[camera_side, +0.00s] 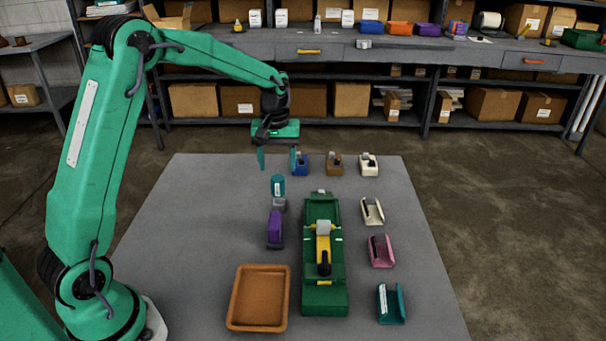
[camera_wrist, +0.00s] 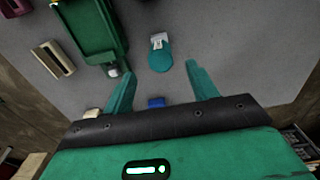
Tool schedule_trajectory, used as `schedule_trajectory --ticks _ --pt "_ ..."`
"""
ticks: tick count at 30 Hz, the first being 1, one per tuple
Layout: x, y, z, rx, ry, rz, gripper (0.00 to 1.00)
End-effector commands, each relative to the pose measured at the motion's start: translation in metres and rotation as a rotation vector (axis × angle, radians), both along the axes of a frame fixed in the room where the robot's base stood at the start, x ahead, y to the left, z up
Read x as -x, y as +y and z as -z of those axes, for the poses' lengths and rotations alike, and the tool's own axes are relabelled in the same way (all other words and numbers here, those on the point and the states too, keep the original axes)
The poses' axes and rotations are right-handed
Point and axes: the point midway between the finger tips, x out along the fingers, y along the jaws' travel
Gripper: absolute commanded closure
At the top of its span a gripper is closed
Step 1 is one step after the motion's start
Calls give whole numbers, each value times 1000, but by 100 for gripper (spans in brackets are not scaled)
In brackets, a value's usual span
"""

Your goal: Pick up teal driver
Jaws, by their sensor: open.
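The teal driver (camera_side: 278,184), a rounded teal body with a white label and a grey end, lies on the grey mat left of the green fixture. It also shows in the wrist view (camera_wrist: 160,59), with its pale end pointing away. My gripper (camera_side: 278,162) is open and empty, pointing down above the mat, just behind and above the teal driver. In the wrist view the two teal fingers of my gripper (camera_wrist: 161,75) are spread wide, with the driver between and beyond their tips. I see no contact.
A purple tool (camera_side: 275,229) stands in front of the driver. The long green fixture (camera_side: 310,282) is to the right. A blue item (camera_side: 301,164) is close beside my gripper. An orange-brown tray (camera_side: 236,299) is in front. Pink (camera_side: 381,251) and teal (camera_side: 390,304) holders stand at right.

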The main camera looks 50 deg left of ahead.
Motion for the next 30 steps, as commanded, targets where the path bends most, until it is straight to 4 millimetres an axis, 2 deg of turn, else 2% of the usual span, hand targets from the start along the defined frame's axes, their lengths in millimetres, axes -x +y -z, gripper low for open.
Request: schedule_trajectory --ticks 7,16,24,30 --pt "-1 0 4 0 1 -3 42" --pt "-1 0 25 1 2 -2 42" --pt "0 0 30 0 1 -2 42" --pt "0 1 47 0 3 -2 42"
